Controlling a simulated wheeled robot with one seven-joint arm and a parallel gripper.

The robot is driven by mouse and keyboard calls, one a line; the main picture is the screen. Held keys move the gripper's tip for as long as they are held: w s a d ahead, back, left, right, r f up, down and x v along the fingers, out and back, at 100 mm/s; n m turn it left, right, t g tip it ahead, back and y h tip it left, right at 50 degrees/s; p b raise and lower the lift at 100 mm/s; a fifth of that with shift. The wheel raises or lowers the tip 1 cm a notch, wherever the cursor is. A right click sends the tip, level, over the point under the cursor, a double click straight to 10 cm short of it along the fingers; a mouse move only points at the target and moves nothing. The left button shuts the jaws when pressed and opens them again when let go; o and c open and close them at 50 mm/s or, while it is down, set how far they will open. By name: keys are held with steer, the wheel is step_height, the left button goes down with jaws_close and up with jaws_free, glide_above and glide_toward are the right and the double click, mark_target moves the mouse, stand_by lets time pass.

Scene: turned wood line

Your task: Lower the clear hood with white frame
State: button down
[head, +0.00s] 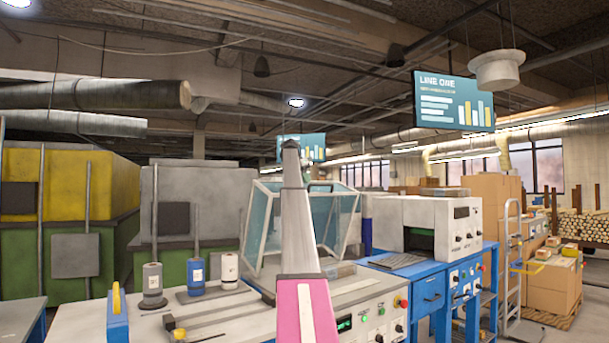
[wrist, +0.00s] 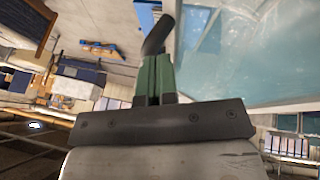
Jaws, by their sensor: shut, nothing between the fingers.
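The clear hood with white frame (head: 335,215) stands raised and tilted over the pale bench top in the head view, its bluish panels partly hidden behind my arm. In the wrist view, a large clear bluish panel (wrist: 245,65) fills the upper right. My gripper (wrist: 155,60) shows there with its green fingers together and nothing between them, just left of the panel. A short dark bar (wrist: 158,34) shows at the finger ends; I cannot tell whether it touches them. In the head view my gripper is not clearly seen.
On the bench stand a grey (head: 152,281), a blue (head: 195,274) and a white cylinder (head: 230,270). A control panel with buttons (head: 372,316) is on its front. A white and blue machine (head: 430,215) stands to the right, with a hand truck (head: 513,260) and boxes beyond.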

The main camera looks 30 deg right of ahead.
steer(key=shift+s+f, duration=0.15)
steer(key=s+d+f+m+t, duration=0.1)
steer(key=s+f+t, duration=0.2)
steer(key=s+f, duration=0.9)
steer(key=s+d+f+m+t, duration=0.1)
steer(key=s+f+t, duration=0.45)
steer(key=s, duration=0.95)
steer(key=s+f+t, duration=0.1)
steer(key=s+f, duration=0.2)
steer(key=f, duration=0.6)
steer(key=s+f+t, duration=0.1)
steer(key=s+f, duration=0.2)
steer(key=f, duration=0.7)
steer(key=s+d+f+m+t, duration=0.1)
steer(key=s+f, duration=0.2)
steer(key=f, duration=0.6)
steer(key=shift+f+t, duration=0.25)
steer(key=shift+f, duration=0.15)
steer(key=shift+y, duration=0.3)
steer(key=shift+a+r, duration=0.1)
